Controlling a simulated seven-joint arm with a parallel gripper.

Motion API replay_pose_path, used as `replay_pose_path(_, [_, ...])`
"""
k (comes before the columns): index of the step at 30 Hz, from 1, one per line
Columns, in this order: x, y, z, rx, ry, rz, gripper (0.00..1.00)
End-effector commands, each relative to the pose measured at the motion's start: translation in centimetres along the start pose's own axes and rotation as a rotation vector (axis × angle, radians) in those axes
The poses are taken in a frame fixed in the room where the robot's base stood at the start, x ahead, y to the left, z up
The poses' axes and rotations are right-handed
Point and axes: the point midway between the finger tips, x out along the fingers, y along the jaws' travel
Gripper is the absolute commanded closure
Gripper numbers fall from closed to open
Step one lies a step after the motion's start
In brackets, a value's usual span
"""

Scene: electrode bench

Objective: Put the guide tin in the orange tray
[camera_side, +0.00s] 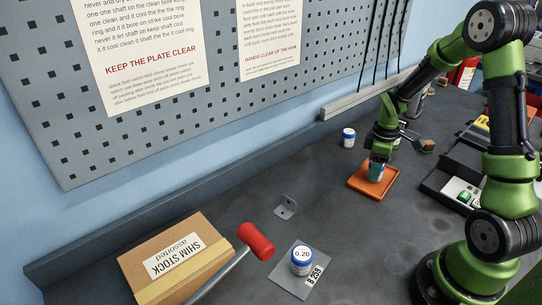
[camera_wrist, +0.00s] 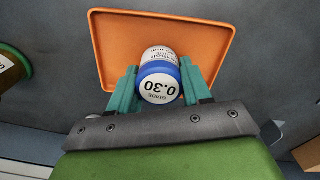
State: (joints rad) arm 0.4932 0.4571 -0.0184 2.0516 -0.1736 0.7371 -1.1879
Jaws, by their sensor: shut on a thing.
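The guide tin (camera_wrist: 158,86) is a small white tin with a blue lid marked 0.30. In the wrist view it sits between the teal fingers of my gripper (camera_wrist: 160,92), which is shut on it. The orange tray (camera_wrist: 108,38) lies behind the tin in that view. In the side view my gripper (camera_side: 378,172) points down over the orange tray (camera_side: 360,187), and its fingers largely hide the tin. I cannot tell whether the tin touches the tray floor.
A similar tin (camera_side: 348,138) stands left of and behind the tray. A 0.20 tin (camera_side: 302,262) stands on a grey plate (camera_side: 287,277) in front. A red-headed hammer (camera_side: 257,241), shim stock box (camera_side: 175,255) and metal bracket (camera_side: 286,207) lie left. A dark case (camera_side: 437,183) is right of the tray.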

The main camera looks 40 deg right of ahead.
Motion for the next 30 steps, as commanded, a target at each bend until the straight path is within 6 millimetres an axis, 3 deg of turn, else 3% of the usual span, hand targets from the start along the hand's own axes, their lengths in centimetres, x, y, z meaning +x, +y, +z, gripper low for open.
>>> replay_pose_path(2, [0.3,0.0,0.0,0.0,-0.001,-0.001,0.86])
replay_pose_path(3, [0.3,0.0,0.0,0.0,-0.001,-0.001,0.47])
replay_pose_path(7, [0.3,0.0,0.0,0.0,-0.001,-0.001,0.27])
replay_pose_path(16, [0.1,0.0,0.0,0.0,0.0,0.0,0.26])
replay_pose_path(20, [-0.8,0.1,-0.1,-0.001,0.002,0.003,0.26])
replay_pose_path(30, [-7.8,0.1,-0.1,-0.001,0.003,0.006,0.26])
